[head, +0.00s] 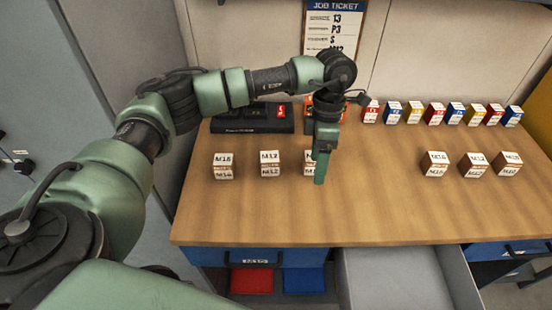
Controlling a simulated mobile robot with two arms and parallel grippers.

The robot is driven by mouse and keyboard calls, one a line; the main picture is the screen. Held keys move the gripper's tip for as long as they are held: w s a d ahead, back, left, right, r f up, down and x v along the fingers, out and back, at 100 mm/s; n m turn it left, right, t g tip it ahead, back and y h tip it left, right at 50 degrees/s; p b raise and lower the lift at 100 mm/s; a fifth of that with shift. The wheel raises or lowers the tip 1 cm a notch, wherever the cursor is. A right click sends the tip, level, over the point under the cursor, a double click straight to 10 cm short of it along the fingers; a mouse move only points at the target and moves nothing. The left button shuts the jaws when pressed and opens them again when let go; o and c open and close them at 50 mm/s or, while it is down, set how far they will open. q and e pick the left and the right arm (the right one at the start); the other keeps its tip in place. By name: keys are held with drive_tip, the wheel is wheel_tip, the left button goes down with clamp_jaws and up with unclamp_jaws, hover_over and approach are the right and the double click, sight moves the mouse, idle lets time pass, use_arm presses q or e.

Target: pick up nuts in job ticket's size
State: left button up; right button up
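The job ticket (333,22) hangs on the back wall. Its lines read T3, P3, S and a last size line, partly covered by my arm, that looks like M12. Three small boxes stand on the left of the bench: one marked M16 (223,166), one marked M12 (270,164) and a third (308,163) partly hidden by my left gripper. Three more stand on the right: M16 (434,164), M12 (473,166) and M10 (506,164). I cannot tell which hold nuts. My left gripper (320,178) points down beside the third box; its opening is unclear. My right gripper is out of view.
A row of small red, blue and yellow boxes (436,113) stands along the back of the wooden bench (380,210). A black device (250,120) and an orange item (313,106) are at the back left. A grey drawer (395,280) is open below. The bench's middle front is clear.

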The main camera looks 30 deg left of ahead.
sight(271, 156)
use_arm(q)
drive_tip(key=a+y+b, duration=0.1)
drive_tip(key=a, duration=0.3)
drive_tip(key=w+a+n+y+b, duration=0.1)
drive_tip(key=a+y+b, duration=0.1)
drive_tip(key=a, duration=0.2)
drive_tip(key=a+f+y+b, duration=0.1)
drive_tip(key=a+b, duration=0.1)
drive_tip(key=a, duration=0.2)
drive_tip(key=shift+w+g, duration=0.3)
drive_tip(key=shift+w, duration=0.05)
drive_tip(key=shift+x, duration=0.95)
drive_tip(key=shift+p+x, duration=0.35)
drive_tip(key=shift+x, duration=2.25)
drive_tip(key=shift+w+a, duration=0.1)
drive_tip(key=shift+w, duration=0.15)
clamp_jaws()
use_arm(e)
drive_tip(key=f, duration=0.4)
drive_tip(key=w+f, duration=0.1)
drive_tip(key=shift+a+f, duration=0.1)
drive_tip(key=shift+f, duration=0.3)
